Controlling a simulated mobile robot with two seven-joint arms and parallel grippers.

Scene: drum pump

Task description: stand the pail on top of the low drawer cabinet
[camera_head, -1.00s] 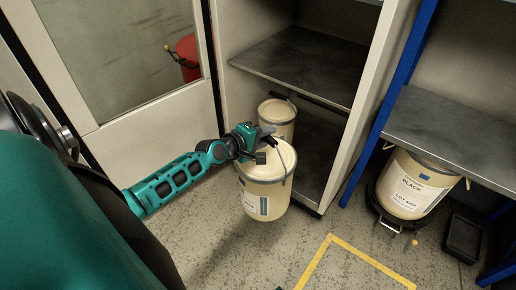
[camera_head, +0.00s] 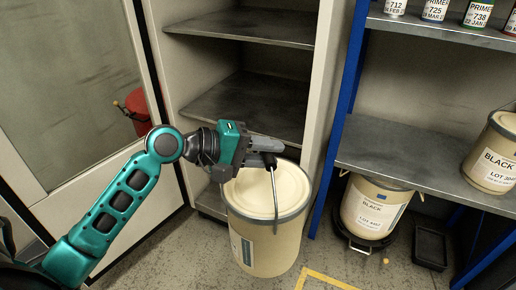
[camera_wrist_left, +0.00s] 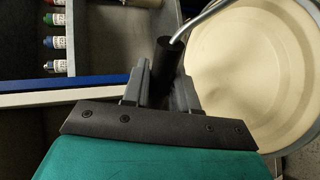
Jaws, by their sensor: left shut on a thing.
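The cream pail (camera_head: 266,222) with a grey rim and a wire handle hangs from my left gripper (camera_head: 268,152) in the head view. The gripper is shut on the pail's dark handle grip. The pail is roughly upright, in front of the open cabinet. In the left wrist view the dark grip sits between the fingers (camera_wrist_left: 160,88), and the pail's pale lid (camera_wrist_left: 245,75) fills the right side. The low drawer cabinet cannot be made out in these frames. My right gripper is not in view.
An open cabinet with empty shelves (camera_head: 250,100) stands behind the pail. A blue-framed rack (camera_head: 420,160) to the right holds a BLACK pail (camera_head: 495,155) and small cans (camera_head: 436,9). Another BLACK pail (camera_head: 370,208) sits below on a dark dolly, beside a black tray (camera_head: 430,246).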

